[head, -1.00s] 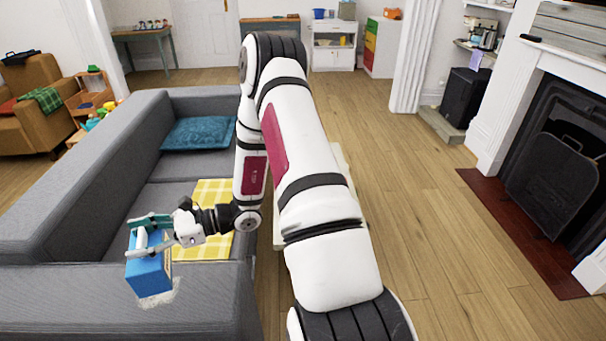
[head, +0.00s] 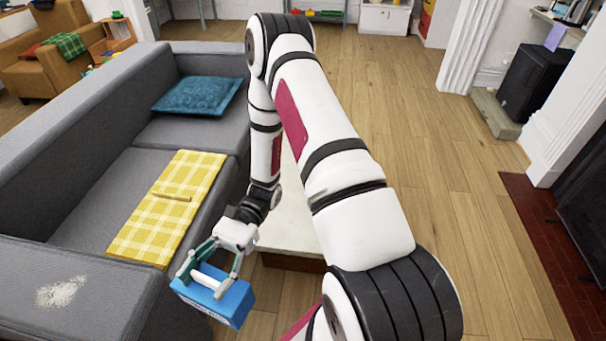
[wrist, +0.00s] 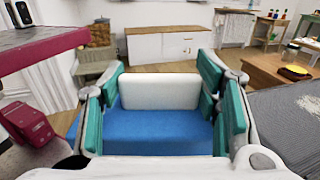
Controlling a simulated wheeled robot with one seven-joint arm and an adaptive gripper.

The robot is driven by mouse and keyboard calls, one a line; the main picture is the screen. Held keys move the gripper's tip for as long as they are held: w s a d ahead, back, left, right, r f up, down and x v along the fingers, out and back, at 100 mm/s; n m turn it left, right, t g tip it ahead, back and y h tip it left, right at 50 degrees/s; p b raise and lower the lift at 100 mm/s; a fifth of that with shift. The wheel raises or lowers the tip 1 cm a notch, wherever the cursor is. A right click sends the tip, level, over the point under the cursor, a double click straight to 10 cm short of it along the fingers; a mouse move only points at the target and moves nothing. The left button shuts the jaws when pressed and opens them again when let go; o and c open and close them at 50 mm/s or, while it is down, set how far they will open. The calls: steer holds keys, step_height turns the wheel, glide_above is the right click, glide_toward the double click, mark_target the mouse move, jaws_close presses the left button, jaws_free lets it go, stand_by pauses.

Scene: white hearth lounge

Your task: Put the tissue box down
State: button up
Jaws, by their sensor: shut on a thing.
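The blue tissue box (head: 222,302) with a white top part is held in my gripper (head: 205,265). In the wrist view the box (wrist: 158,132) sits between the teal finger pads, with its white part (wrist: 160,91) upright behind the blue face. My gripper (wrist: 160,105) is shut on it. In the head view the box hangs in front of the sofa's near right corner, to the right of the armrest. It is slightly tilted. What lies directly beneath it is hard to tell.
The grey sofa (head: 100,205) holds a yellow checked cloth (head: 190,185) with a small stick-like thing (head: 171,197) on it and a teal cushion (head: 198,95). A pale patch (head: 62,291) marks the armrest. A pale low table (head: 285,232) stands partly behind my arm.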

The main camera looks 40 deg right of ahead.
mark_target(240, 311)
steer(key=s+f+n+g+h, duration=0.1)
steer(key=s+g, duration=0.1)
steer(key=s+d+f+n+g+h+b, duration=0.1)
steer(key=s+f+n+g+h, duration=0.1)
steer(key=s+d+f+n+g+h+b, duration=0.1)
steer(key=s+f+n+g, duration=0.1)
steer(key=shift+s+d+g+h, duration=0.15)
steer(key=shift+s+g+h, duration=0.15)
steer(key=shift+s, duration=0.05)
steer(key=s+d+f+n+g+h+b, duration=0.1)
steer(key=d+f+n+h+b, duration=0.35)
steer(key=d+n+h, duration=0.4)
steer(key=s+d+f+n+g+h+b, duration=0.1)
steer(key=d+f+n+h+b, duration=0.35)
steer(key=d+h, duration=0.65)
steer(key=w+d+f+n+t+h+b, duration=0.1)
steer(key=w+d+f+n+t+h, duration=0.1)
steer(key=w+n+t+h, duration=0.25)
steer(key=w+d+f+n+t+h+b, duration=0.2)
steer(key=w+f+n+t+h, duration=0.15)
steer(key=w, duration=0.25)
steer(key=w+a+f+n+t+h+b, duration=0.2)
steer(key=w+f+n+t+b, duration=0.15)
steer(key=w+n+t, duration=0.8)
steer(key=w+d+f+m+b, duration=0.3)
steer(key=w+d+f+b, duration=0.2)
steer(key=w+d, duration=0.6)
steer(key=shift+w+d+f, duration=0.15)
steer(key=shift+w+d, duration=0.2)
steer(key=shift+w, duration=1.1)
